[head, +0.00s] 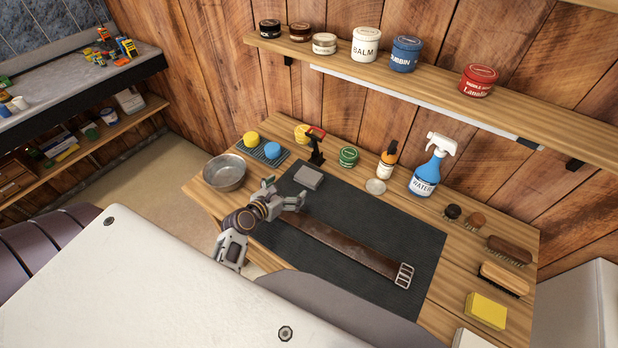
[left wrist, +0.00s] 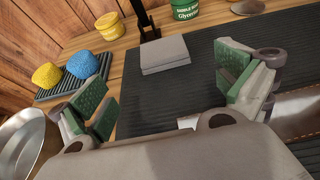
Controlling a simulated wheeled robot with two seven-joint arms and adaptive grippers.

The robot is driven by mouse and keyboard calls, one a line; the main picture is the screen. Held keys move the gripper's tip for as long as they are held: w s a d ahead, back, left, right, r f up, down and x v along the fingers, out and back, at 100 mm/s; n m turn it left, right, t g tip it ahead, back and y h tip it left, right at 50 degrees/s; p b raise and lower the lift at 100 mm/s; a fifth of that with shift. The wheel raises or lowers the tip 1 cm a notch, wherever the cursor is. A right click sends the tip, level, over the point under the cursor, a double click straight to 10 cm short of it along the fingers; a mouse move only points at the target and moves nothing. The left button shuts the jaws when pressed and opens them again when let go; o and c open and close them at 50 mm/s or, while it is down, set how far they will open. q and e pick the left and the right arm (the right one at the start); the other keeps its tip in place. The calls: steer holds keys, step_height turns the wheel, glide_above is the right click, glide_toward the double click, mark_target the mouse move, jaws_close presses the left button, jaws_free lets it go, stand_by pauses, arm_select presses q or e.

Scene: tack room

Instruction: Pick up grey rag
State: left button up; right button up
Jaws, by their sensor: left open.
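The grey rag (head: 308,177) lies folded flat on the dark mat (head: 345,215), near the mat's back left corner. It also shows in the left wrist view (left wrist: 165,55), at the top middle beyond my fingers. My left gripper (head: 286,191) is open and empty, just in front of the rag and apart from it. In the left wrist view its green-padded fingers (left wrist: 165,97) stand wide apart, with mat between them. A brown leather strap (head: 345,242) with a metal buckle lies across the mat, its left end close to my gripper. My right gripper is not in view.
A metal bowl (head: 224,173) stands left of the mat. A rack (head: 263,154) with yellow and blue sponges, a black stand (head: 316,150) with a red top, and a green tin (head: 348,157) stand behind the rag. A blue spray bottle (head: 427,170) and brushes (head: 508,250) are to the right.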

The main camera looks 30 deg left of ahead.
mark_target(308, 177)
arm_select(q)
steer(key=shift+w, duration=0.1)
steer(key=shift+w+f, duration=0.15)
steer(key=shift+w, duration=0.05)
steer(key=shift+x, duration=1.05)
steer(key=shift+b+x, duration=1.55)
steer(key=shift+x, duration=0.55)
steer(key=shift+b+x, duration=0.45)
steer(key=shift+x, duration=0.4)
